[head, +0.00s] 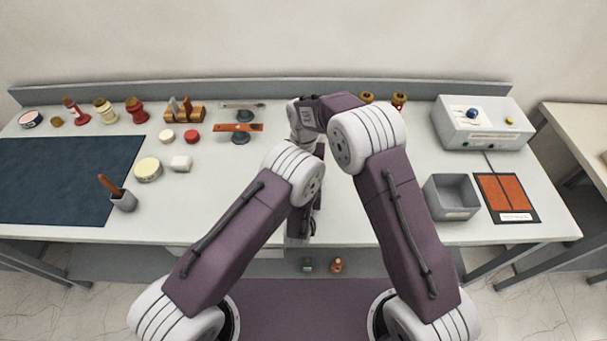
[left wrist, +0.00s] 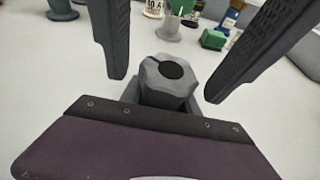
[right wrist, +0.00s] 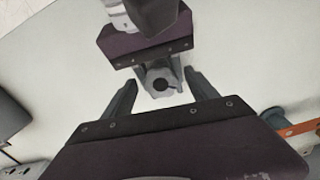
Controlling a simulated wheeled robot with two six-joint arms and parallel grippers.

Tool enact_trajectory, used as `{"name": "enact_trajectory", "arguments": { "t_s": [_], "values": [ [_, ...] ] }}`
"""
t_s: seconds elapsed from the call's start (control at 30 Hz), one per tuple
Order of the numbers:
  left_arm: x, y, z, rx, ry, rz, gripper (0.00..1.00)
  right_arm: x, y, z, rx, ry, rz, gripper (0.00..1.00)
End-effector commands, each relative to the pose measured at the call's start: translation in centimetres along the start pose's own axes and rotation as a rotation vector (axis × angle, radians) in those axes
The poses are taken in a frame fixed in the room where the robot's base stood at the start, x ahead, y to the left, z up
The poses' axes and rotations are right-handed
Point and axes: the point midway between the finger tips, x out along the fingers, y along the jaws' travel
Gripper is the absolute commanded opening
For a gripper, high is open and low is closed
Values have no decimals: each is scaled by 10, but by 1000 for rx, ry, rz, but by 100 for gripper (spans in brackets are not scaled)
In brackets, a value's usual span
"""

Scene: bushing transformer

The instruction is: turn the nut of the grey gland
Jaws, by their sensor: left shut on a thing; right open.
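The grey gland, with its faceted nut (left wrist: 165,82) and a dark round hole on top, stands in the middle of the left wrist view. It also shows in the right wrist view (right wrist: 161,82). My left gripper (right wrist: 160,72) is shut on the gland's body, one finger on each side below the nut. My right gripper (right wrist: 164,88) is open. Its two dark fingers stand apart on either side of the nut, with a gap at each side, and they also show large in the left wrist view. In the head view my arms hide the gland.
Left of my arms are a dark mat (head: 65,180), a brush cup (head: 124,201) and small jars. An orange strip on a stand (head: 236,127) is behind. To the right are a grey open bin (head: 452,196), an orange panel (head: 506,196) and a white box (head: 482,125).

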Motion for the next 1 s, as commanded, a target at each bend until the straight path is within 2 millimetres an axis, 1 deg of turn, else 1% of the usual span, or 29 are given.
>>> {"name": "enact_trajectory", "arguments": {
  "t_s": [0.07, 0.17, 0.2, 0.27, 0.3, 0.4, 0.6, 0.67, 0.93, 0.97, 1.0],
  "values": [
    [0, 0, 0, 0, -1, 0, 0, 0, 0, 0, 0, 0, 0, 68],
    [0, 0, 0, 0, -1, 0, 0, 0, 0, 0, 0, 0, 0, 43],
    [0, 0, 0, 0, -1, 0, 0, 0, 0, 0, 0, 0, 0, 31],
    [0, 0, 0, 0, -1, 0, 0, 0, 0, 0, 0, 0, 0, 15],
    [0, 0, 0, 0, -1, 0, 0, -1, 0, 0, 0, 0, 0, 5],
    [0, 0, 0, 0, -1, 0, 0, -1, 0, 0, -23, 0, 0, 5],
    [0, 0, 0, 0, -1, 0, 0, -1, 1, 0, -225, 0, 0, 5],
    [0, 0, 0, 0, -1, 0, 0, -1, 1, 0, -259, 0, 0, 5],
    [0, 0, 0, 0, 0, 0, 0, -1, 1, 0, -274, 0, 0, 5],
    [0, 0, 0, 0, 0, 0, 0, -1, 1, 0, -274, 0, 0, 48],
    [0, 0, 0, 0, 0, 0, 0, -1, 1, 0, -274, 0, 0, 59]
  ]
}}
